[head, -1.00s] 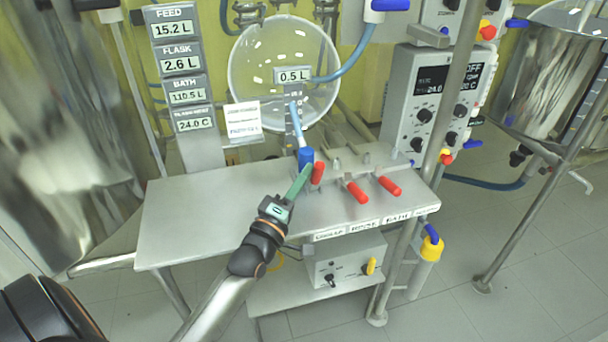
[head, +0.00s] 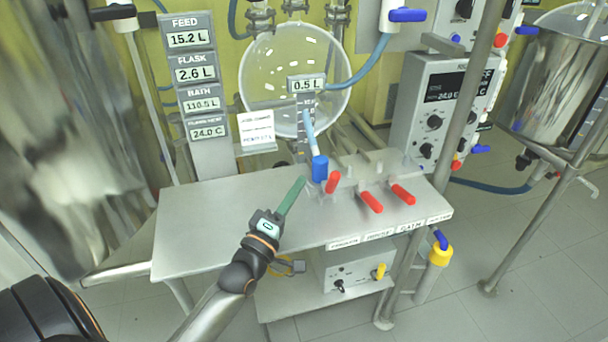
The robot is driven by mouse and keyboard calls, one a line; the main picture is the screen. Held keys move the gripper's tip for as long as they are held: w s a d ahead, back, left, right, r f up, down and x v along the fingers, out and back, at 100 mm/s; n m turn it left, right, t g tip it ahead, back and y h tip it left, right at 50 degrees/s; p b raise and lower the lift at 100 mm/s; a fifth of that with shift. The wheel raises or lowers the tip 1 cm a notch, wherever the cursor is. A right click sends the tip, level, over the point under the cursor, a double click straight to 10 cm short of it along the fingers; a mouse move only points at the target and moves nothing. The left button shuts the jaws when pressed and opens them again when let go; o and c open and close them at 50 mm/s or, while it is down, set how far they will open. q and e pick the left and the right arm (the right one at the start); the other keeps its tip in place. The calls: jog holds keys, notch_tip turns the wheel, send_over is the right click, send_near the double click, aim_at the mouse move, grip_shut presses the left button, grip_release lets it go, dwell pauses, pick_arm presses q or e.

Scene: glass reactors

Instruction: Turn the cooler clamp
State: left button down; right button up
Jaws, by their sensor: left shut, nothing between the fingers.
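Three red clamp handles stand on the steel bench (head: 215,225): a left one (head: 332,182) angled steeply, a middle one (head: 371,202) and a right one (head: 403,194) both lying at a slant. My left gripper (head: 302,180) has green fingers, shut and empty, pointing up and right. Its tips are a little left of the blue fitting (head: 320,168) and the left red handle, apart from both. My right gripper is not in view.
A round glass flask (head: 290,80) hangs behind the bench, with a display column (head: 200,90) to its left. A control box (head: 437,115) and a metal post (head: 470,90) stand at the right. A white sign (head: 257,130) stands behind. The bench's left part is clear.

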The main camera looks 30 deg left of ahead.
aim_at(330, 182)
pick_arm(q)
jog(key=v, duration=0.4)
jog(key=shift+s+a+f, duration=0.1)
jog(key=shift+s+f, duration=0.1)
jog(key=shift+s, duration=0.45)
jog(key=shift+w+r+m+h+b, duration=0.3)
jog(key=shift+w+m+h, duration=0.35)
jog(key=shift+h, duration=0.45)
jog(key=shift+w+a+r+m+h, duration=0.15)
jog(key=shift+w+m+h, duration=0.15)
jog(key=shift+m+h, duration=0.2)
jog(key=shift+w+a+r+m+h, duration=0.15)
jog(key=shift+w+a+m+h, duration=0.15)
jog(key=shift+h, duration=0.3)
jog(key=shift+w+a+r+m+g+h+b, duration=0.15)
jog(key=shift+w+a+m+g+h+b, duration=0.1)
jog(key=shift+w+m+g+h, duration=0.15)
jog(key=shift+w+a+r+m+g+h+b, duration=0.15)
jog(key=shift+w+m+g+h+b, duration=0.1)
jog(key=shift+w+g+h, duration=0.15)
jog(key=x, duration=1)
jog(key=shift+s+d+f+p, duration=0.3)
jog(key=shift+s+d, duration=0.15)
jog(key=shift+s, duration=0.15)
jog(key=shift+s+d+f+p, duration=0.3)
jog(key=shift+s+d, duration=0.15)
jog(key=shift+s, duration=0.15)
jog(key=shift+s+d+f, duration=0.2)
jog(key=shift+s+d, duration=0.05)
jog(key=shift+s, duration=0.1)
